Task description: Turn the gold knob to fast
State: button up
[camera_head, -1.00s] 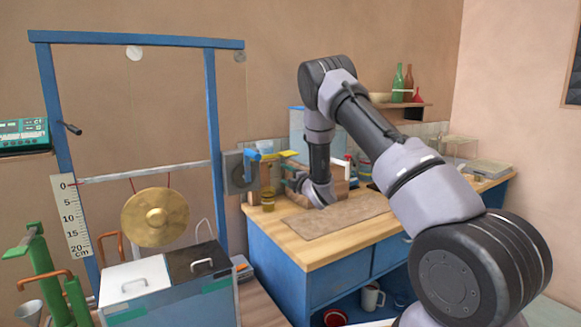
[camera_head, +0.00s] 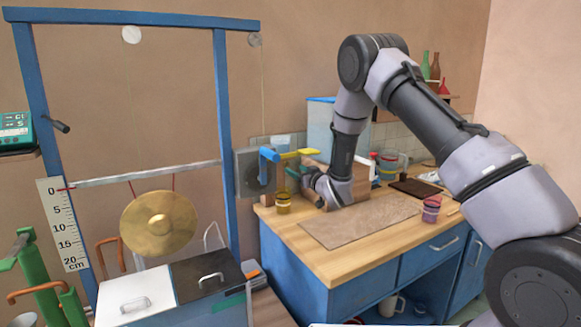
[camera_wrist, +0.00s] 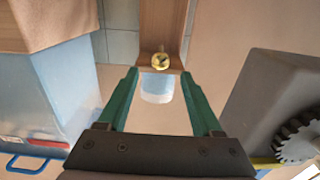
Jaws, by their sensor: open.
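The gold knob (camera_wrist: 160,61) is small and round, with a dark mark on its face. It sits on the end of a brown wooden piece (camera_wrist: 162,25) at the top middle of the wrist view. My gripper (camera_wrist: 158,75) has its two green fingers spread wide, one on each side of the knob's line. The knob shows just beyond the fingertips, apart from both, with nothing held. In the head view my gripper (camera_head: 296,174) is small at the bench's back left, partly hidden by my wrist. I cannot make out the knob or any speed marking there.
A grey box with a dark gear (camera_wrist: 296,142) stands right of my fingers, a light-blue box (camera_wrist: 62,95) left. A gold gong (camera_head: 158,224) hangs in the blue frame (camera_head: 222,130) at left.

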aim_at(287, 165)
jog(key=x, duration=0.6)
jog(key=shift+w+a, duration=0.15)
jog(key=shift+a, duration=0.05)
jog(key=shift+c, duration=0.4)
grip_shut()
